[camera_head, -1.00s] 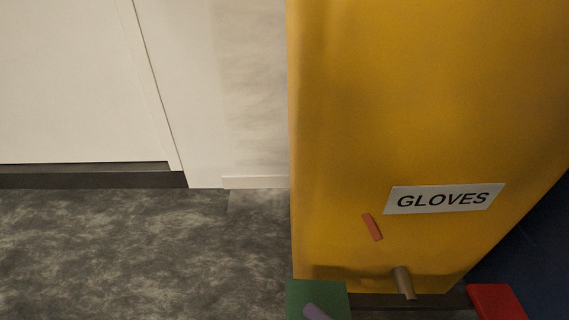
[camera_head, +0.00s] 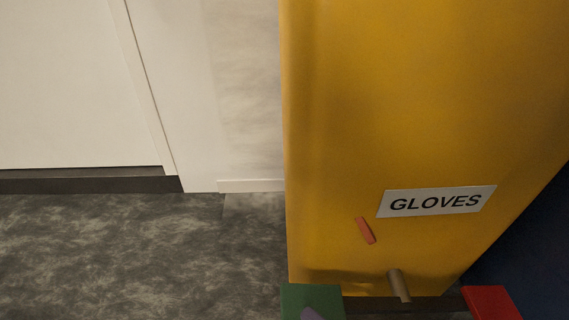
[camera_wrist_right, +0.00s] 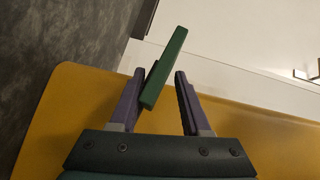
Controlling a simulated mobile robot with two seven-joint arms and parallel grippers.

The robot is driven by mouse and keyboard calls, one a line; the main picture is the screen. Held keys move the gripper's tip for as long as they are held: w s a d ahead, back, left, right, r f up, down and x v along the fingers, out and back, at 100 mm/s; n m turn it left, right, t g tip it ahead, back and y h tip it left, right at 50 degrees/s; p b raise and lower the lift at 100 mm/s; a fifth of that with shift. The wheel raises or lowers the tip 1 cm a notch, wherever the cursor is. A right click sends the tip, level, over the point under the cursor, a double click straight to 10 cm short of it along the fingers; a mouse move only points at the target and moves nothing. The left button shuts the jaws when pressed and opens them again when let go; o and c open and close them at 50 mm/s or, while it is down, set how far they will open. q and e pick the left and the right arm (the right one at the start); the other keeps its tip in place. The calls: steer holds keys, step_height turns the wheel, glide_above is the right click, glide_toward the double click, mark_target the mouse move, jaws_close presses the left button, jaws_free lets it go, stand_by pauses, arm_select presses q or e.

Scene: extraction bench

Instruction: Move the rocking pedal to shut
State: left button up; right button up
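The yellow cabinet (camera_head: 400,120) labelled GLOVES has a green pad (camera_head: 312,298) at its lower left and a red pad (camera_head: 490,303) at its lower right. They look like the two ends of the rocking pedal; its middle is mostly out of frame. A purple fingertip of my right gripper (camera_head: 310,315) shows over the green pad at the bottom edge. In the right wrist view, my right gripper (camera_wrist_right: 159,74) is open, with the green pad (camera_wrist_right: 163,68) between its fingers, close to the left finger and apart from the right one. My left gripper is not in view.
A brown peg (camera_head: 398,285) and a small orange bar (camera_head: 365,230) are on the cabinet front, near the GLOVES label (camera_head: 436,202). Grey floor (camera_head: 130,255) lies clear to the left, before white panels (camera_head: 80,80).

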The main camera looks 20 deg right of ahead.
steer(key=p+v, duration=0.1)
steer(key=v, duration=0.8)
steer(key=shift+s+d+p, duration=0.2)
steer(key=shift+s+p, duration=0.1)
steer(key=shift+s, duration=0.05)
